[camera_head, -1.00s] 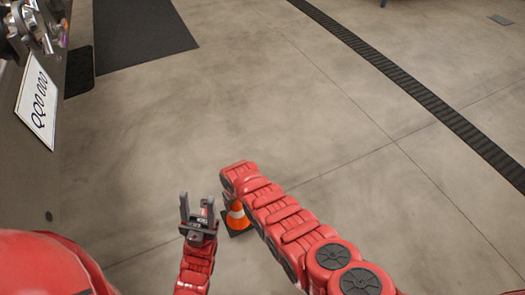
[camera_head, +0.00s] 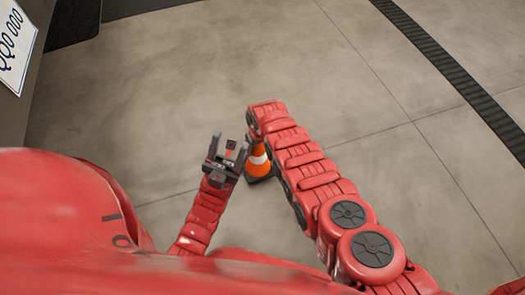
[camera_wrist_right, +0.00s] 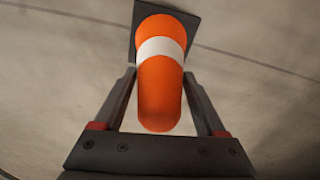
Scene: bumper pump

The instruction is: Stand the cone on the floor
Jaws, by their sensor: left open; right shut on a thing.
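The orange cone (camera_head: 257,165) with a white band and dark square base shows beside my right arm in the head view, partly hidden by it. It looks roughly upright, base down; I cannot tell whether the base touches the floor. In the right wrist view, the cone (camera_wrist_right: 161,92) lies between the fingers of my right gripper (camera_wrist_right: 158,78), which is shut on it, with the base at the far end. My left gripper (camera_head: 228,152) is open and empty, just left of the cone in the picture.
Bare concrete floor (camera_head: 230,70) lies open beyond the grippers. A dark ribbed strip (camera_head: 450,68) crosses the floor at the right. A panel with a white sign (camera_head: 14,40) stands at the far left, near dark mats (camera_head: 70,22).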

